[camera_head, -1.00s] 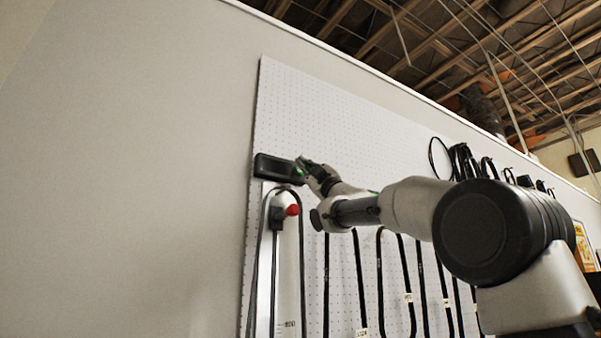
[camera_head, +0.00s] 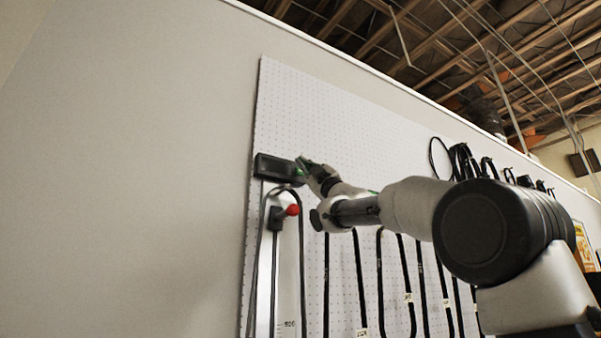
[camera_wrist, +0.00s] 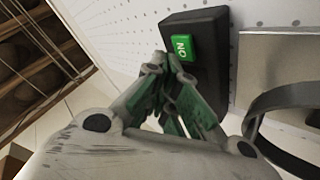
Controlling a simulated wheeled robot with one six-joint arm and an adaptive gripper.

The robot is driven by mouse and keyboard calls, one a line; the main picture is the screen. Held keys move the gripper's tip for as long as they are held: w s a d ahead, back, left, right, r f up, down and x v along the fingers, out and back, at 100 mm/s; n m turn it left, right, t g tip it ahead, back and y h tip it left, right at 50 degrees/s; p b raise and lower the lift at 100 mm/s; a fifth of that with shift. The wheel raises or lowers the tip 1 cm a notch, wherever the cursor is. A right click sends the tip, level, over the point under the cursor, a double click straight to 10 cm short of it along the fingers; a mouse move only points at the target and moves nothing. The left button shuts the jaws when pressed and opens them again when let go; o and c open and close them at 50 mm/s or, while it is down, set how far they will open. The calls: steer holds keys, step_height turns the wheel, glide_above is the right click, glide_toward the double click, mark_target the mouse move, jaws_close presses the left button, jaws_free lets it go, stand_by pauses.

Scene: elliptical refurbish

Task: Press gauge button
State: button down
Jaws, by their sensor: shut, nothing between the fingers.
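The gauge is a black box (camera_head: 272,168) mounted high on the white pegboard, above a tall panel. In the wrist view the black box (camera_wrist: 212,64) carries a green button marked "ON" (camera_wrist: 183,47). My gripper (camera_head: 302,163) is at the right end of the box in the head view. In the wrist view my gripper (camera_wrist: 167,62) has its fingertips together, empty, close beside the lower edge of the green button. I cannot tell whether the fingertips touch the button or the box. The fingers hide part of the box.
Below the box stands a pale panel (camera_head: 264,300) with a red knob (camera_head: 292,210) and a black curved handle. Several black hoops hang on the pegboard (camera_head: 330,130) to the right, below my arm. The wall (camera_head: 130,170) to the left is bare.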

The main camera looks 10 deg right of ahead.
steer(key=shift+w, duration=0.1)
steer(key=shift+w+a, duration=0.15)
steer(key=shift+w, duration=0.15)
steer(key=shift+w, duration=0.2)
stand_by(0.4)
steer(key=shift+s, duration=0.65)
steer(key=s+d, duration=0.2)
steer(key=s, duration=0.3)
steer(key=shift+s, duration=0.35)
steer(key=shift+d, duration=0.1)
stand_by(0.3)
